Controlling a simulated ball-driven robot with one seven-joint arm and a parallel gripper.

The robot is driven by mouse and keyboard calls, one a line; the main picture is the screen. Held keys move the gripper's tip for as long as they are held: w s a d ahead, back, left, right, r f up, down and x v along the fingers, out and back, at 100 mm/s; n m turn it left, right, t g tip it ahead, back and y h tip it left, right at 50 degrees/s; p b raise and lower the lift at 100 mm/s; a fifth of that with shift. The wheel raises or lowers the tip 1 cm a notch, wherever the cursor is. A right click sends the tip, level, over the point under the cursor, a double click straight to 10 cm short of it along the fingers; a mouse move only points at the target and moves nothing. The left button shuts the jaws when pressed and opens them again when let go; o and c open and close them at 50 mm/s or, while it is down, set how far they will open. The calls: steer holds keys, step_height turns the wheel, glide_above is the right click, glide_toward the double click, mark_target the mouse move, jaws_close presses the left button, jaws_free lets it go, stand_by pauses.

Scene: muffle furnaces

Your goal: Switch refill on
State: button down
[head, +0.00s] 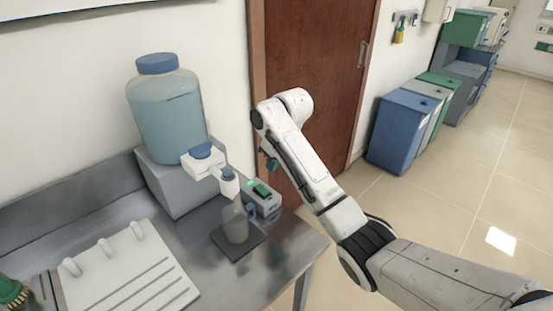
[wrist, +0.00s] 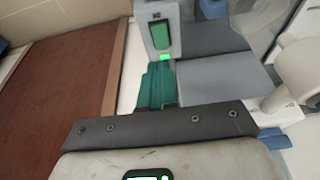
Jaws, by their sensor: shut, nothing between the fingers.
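The switch box (head: 264,201) is a small grey unit on the bench, right of the jug. It carries a dark green rocker (head: 262,190) and a lit green light (head: 250,184). In the wrist view the rocker (wrist: 160,35) and the lit light (wrist: 166,57) show just beyond my fingertips. My gripper (head: 269,164) is shut and empty, with teal fingers, beside and above the box. The fingers also show in the wrist view (wrist: 158,75). I cannot tell whether they touch the box. The rocker's tilt is unclear.
A blue-capped water carboy (head: 165,100) stands on a grey stand with a tap. A clear jug (head: 236,222) sits on a dark pad below it. A white ribbed panel (head: 125,270) lies at left. A brown door (head: 335,90) is behind my arm; bins (head: 400,130) stand at right.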

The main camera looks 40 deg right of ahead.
steer(key=shift+s+v, duration=0.15)
steer(key=shift+v, duration=0.55)
steer(key=shift+s+v, duration=0.15)
steer(key=shift+v, duration=0.5)
steer(key=shift+a+f, duration=0.1)
steer(key=shift+f, duration=0.05)
